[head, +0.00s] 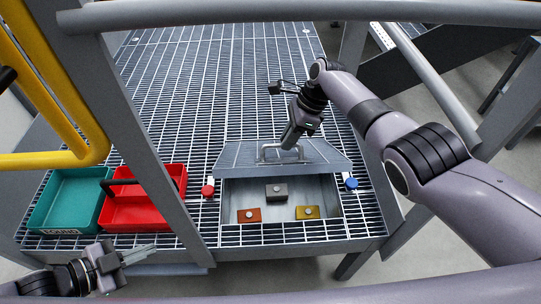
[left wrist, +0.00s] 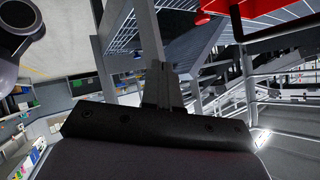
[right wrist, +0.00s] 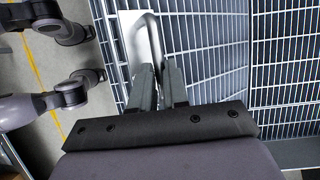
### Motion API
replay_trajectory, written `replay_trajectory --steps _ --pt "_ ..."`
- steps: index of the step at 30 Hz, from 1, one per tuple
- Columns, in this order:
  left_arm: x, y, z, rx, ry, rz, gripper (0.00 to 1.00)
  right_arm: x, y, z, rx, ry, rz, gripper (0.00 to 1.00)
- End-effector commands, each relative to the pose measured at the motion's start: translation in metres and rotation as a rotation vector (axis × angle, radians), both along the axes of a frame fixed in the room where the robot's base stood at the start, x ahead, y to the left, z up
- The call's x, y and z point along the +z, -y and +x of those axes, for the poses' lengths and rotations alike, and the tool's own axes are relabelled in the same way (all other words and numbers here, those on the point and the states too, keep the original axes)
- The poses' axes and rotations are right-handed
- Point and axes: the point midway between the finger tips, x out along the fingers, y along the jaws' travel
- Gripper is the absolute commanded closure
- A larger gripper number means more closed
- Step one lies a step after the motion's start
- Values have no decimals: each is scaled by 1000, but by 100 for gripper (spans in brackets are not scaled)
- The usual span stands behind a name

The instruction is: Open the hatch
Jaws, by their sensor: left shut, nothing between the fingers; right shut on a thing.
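The grey hatch lid (head: 238,158) is tilted up, its near edge raised above the grated deck, over a recessed metal box (head: 290,191). The box's front part shows; its back is hidden by the lid. My right gripper (head: 291,146) is shut on the metal bar handle (head: 266,151) on the lid. The right wrist view shows the handle (right wrist: 151,32) rising from a pale plate, with its lower end between my right fingers (right wrist: 160,83). My left gripper (head: 137,255) is shut and empty at lower left, away from the hatch. Its fingers (left wrist: 164,90) show together in the left wrist view.
An orange block (head: 249,215), a grey block (head: 276,192) and a yellow block (head: 307,212) lie in the box. A red knob (head: 208,191) and a blue knob (head: 351,183) flank it. Teal (head: 52,220) and red (head: 172,206) bins stand left, beyond a grey post (head: 150,160). Rails cross above.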

Motion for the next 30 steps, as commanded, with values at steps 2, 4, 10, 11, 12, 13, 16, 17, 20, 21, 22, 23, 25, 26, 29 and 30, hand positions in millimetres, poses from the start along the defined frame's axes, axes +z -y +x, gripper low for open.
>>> replay_trajectory --steps 2,4,10,11,12,13,16,17,20,21,22,23,25,26,29,30 --pt "-11 13 -17 -57 -5 -3 100 -4 4 5 -10 24 -8 100" --pt "-16 26 -22 -87 2 -5 100 -4 4 5 -10 24 -8 100" --pt "-28 72 -17 -149 57 -9 100 -4 4 5 -10 24 -8 100" --pt "-29 80 -15 -158 69 -9 100 -4 4 5 -10 24 -8 100" --pt "-31 91 -13 -168 84 -8 100 -4 4 5 -10 24 -8 100" --pt "-32 99 -11 -174 96 -8 100 -4 4 5 -10 24 -8 100" --pt "-33 127 -6 -194 139 -8 100 -4 4 5 -10 24 -8 100" --pt "-33 136 -4 -201 153 -9 100 -4 4 5 -10 24 -8 100" --pt "-31 165 3 -214 203 -9 100 -4 4 5 -10 24 -8 100" --pt "-29 176 6 -218 225 -10 100 -4 4 5 -10 24 -8 100" --pt "-28 185 9 -220 240 -11 100 -4 4 5 -10 24 -8 100" --pt "-26 193 11 -222 257 -12 100 -4 4 5 -10 24 -8 100" --pt "-21 214 16 -226 297 -15 100 -4 4 5 -10 24 -8 100" --pt "-19 222 18 -226 313 -18 100 -4 4 5 -10 24 -8 100" --pt "-8 250 26 -224 376 -23 100 -4 4 5 -10 24 -8 100" --pt "-1 263 30 -224 421 -12 100 -4 4 5 -10 24 -8 100"
